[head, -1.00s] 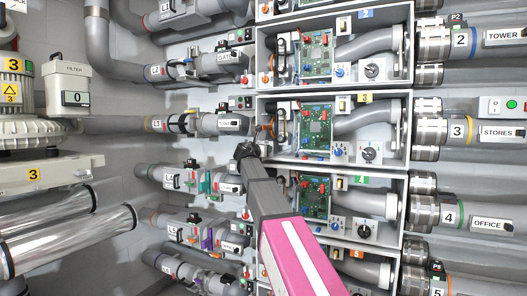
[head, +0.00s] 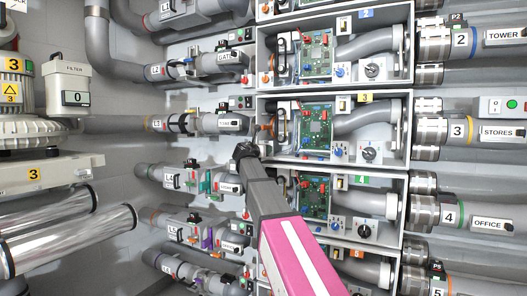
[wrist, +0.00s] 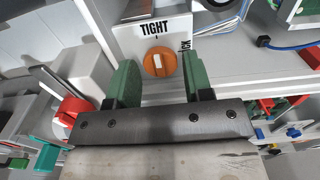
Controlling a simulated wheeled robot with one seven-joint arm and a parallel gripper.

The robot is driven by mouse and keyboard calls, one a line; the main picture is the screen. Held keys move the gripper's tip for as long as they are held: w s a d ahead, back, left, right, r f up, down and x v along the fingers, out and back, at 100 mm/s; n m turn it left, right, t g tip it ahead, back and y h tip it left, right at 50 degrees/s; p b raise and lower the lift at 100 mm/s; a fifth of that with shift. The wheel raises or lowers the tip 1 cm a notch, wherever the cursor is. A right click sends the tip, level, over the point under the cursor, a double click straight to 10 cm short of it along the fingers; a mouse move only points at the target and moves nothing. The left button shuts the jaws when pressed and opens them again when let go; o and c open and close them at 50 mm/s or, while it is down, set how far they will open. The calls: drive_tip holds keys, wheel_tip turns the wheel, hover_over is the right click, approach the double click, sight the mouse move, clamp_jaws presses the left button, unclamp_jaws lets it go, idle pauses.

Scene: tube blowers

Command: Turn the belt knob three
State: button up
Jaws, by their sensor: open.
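An orange round knob (wrist: 159,62) with a white mark sits on a pale panel under the word TIGHT in the wrist view. My gripper (wrist: 161,82) is open, with one green finger to the left of the knob and one to the right. The knob lies just ahead of the fingertips, between them in the picture; I cannot tell whether they touch it. In the head view my gripper (head: 246,151) is at the left edge of the bay marked 3 (head: 365,98). A small orange part (head: 263,136) shows just above it there.
Bays marked 2 (head: 366,14) and 4 (head: 360,180) lie above and below, with green circuit boards and grey pipes. Pipes and valves fill the left of the gripper. In the wrist view a red part (wrist: 72,110) is close at the left and a blue cable (wrist: 290,47) at the right.

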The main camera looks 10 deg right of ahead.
drive_tip(key=v, duration=1)
drive_tip(key=s+d+f+m+g+y, duration=0.15)
drive_tip(key=f+m, duration=0.25)
drive_tip(key=f, duration=0.8)
drive_tip(key=s+d+f+m+g+y, duration=0.1)
drive_tip(key=s+d+f+m+g, duration=0.3)
drive_tip(key=f, duration=0.8)
drive_tip(key=s+d+f+m+g+y, duration=0.15)
drive_tip(key=f+m, duration=0.35)
drive_tip(key=f, duration=0.7)
drive_tip(key=s+f+m+g+y, duration=0.6)
drive_tip(key=s+f+m, duration=1)
drive_tip(key=s+f, duration=0.5)
wheel_tip(320, 180, down, 5)
drive_tip(key=shift+s+a+r+g+y, duration=0.1)
drive_tip(key=shift+s+a+g+y, duration=0.25)
drive_tip(key=shift+g, duration=0.45)
drive_tip(key=shift+c, duration=0.4)
